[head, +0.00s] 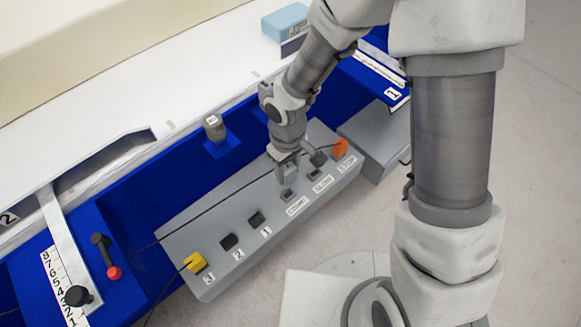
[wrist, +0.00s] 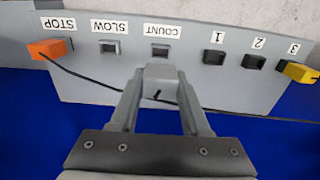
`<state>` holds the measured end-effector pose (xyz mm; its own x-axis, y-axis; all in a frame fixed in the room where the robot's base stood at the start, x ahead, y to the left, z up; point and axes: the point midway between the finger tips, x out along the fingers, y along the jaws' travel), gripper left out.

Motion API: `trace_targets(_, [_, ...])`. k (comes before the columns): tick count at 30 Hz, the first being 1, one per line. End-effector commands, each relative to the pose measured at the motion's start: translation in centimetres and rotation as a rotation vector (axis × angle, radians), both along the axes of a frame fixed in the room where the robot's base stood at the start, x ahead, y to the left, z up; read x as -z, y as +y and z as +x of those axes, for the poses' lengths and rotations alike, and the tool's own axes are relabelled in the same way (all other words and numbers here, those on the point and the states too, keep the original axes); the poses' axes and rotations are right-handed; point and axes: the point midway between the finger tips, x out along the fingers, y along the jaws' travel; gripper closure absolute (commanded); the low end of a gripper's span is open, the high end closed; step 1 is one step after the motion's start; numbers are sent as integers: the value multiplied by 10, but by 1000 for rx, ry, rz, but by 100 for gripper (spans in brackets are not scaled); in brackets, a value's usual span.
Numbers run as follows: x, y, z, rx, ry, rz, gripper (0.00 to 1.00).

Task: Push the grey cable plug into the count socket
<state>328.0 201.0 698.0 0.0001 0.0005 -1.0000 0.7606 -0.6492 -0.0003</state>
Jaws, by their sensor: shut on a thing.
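My gripper (wrist: 158,90) is shut on the grey cable plug (wrist: 158,76), a small grey block between the fingertips. In the head view my gripper (head: 286,160) hangs over the grey socket panel (head: 205,235). The count socket (wrist: 160,50) is a dark-fronted grey box beside the COUNT label; it also shows in the head view (head: 288,195). In the wrist view the plug lies just below the count socket, roughly in line with it, with a small gap in the picture. The plug's front end and its exact height are hard to tell.
The slow socket (wrist: 110,48) is empty. An orange plug (wrist: 50,49) sits at STOP and a yellow plug (wrist: 298,72) at 3. Sockets 1 (wrist: 213,57) and 2 (wrist: 255,62) look empty. A black cable (head: 200,213) crosses the panel, passing by my gripper.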

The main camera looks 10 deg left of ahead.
Motion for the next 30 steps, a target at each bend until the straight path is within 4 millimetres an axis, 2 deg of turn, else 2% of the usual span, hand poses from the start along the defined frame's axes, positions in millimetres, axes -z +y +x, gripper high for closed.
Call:
trace_targets(8, [18, 0, 0, 0, 1, -1, 100])
trace_targets(21, [58, 0, 0, 0, 1, -1, 100])
trace_targets(30, [61, 0, 0, 0, 0, 0, 100])
